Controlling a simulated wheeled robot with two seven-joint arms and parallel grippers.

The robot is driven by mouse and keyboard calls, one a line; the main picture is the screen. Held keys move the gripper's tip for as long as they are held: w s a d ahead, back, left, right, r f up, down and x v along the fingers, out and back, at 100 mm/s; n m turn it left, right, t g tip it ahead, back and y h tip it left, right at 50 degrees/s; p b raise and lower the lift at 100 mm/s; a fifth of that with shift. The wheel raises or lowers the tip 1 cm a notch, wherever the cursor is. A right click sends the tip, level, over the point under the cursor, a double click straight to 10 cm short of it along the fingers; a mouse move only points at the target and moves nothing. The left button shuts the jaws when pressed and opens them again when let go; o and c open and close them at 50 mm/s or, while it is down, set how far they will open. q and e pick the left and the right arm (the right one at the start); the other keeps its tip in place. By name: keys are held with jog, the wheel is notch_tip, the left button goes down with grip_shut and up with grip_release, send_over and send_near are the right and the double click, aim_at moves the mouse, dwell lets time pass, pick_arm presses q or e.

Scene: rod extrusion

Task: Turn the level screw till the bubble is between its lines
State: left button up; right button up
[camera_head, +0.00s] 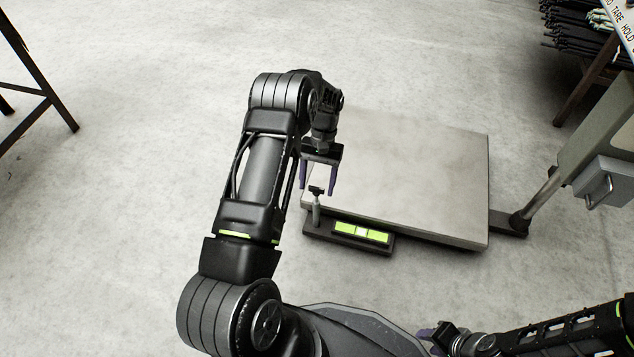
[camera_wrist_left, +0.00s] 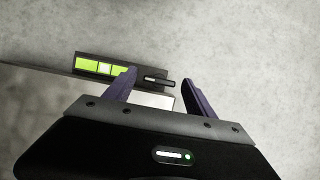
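The level screw (camera_head: 316,211) is an upright post with a dark T-shaped handle at the near left corner of the platform scale. The green bubble level (camera_head: 376,236) lies to its right on the dark base. Its pale bubble (camera_head: 361,232) shows near the middle, by the dark lines; I cannot tell whether it is fully between them. My left gripper (camera_head: 318,191) is open above the screw, its purple fingers on either side of the handle. In the left wrist view the screw handle (camera_wrist_left: 158,79) lies between the spread fingertips, apart from both. My right gripper (camera_head: 432,336) is low, partly hidden.
The scale's flat metal platform (camera_head: 420,170) is bare. A grey column with a box (camera_head: 605,180) stands at its right. Dark rods (camera_head: 580,30) lie on a rack at the back right. A dark frame (camera_head: 45,90) stands at the left. Concrete floor is clear around the scale.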

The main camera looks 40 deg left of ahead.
pick_arm(q)
jog(key=p+v, duration=0.2)
jog(key=v, duration=0.5)
jog(key=shift+w+r, duration=0.2)
jog(key=shift+r, duration=0.15)
jog(key=shift+a, duration=0.1)
dwell(0.4)
